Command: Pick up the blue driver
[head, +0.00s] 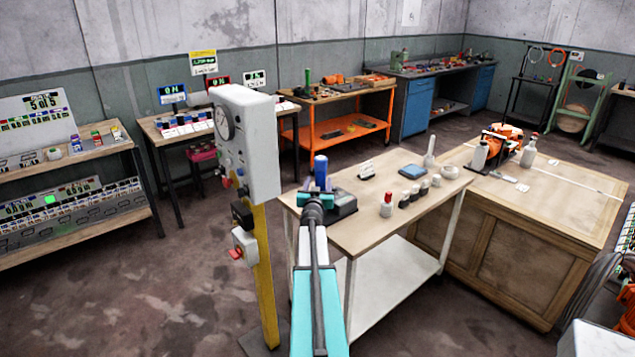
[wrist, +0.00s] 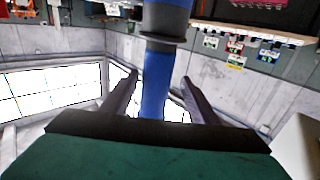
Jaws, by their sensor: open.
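The blue driver (head: 321,170) stands upright near the left end of the light wooden table (head: 395,228), by a dark grey device (head: 341,206). My gripper (head: 314,203) is right at it in the head view, and the arm partly hides the driver's lower part. In the wrist view, my gripper (wrist: 159,78) is open, with one finger on each side of the blue driver (wrist: 155,88). The driver has a dark collar and shows a gap to both fingers. I cannot tell exactly how deep between the fingers it stands.
A white control box (head: 246,145) on a yellow post (head: 263,265) stands close to the left of my arm.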

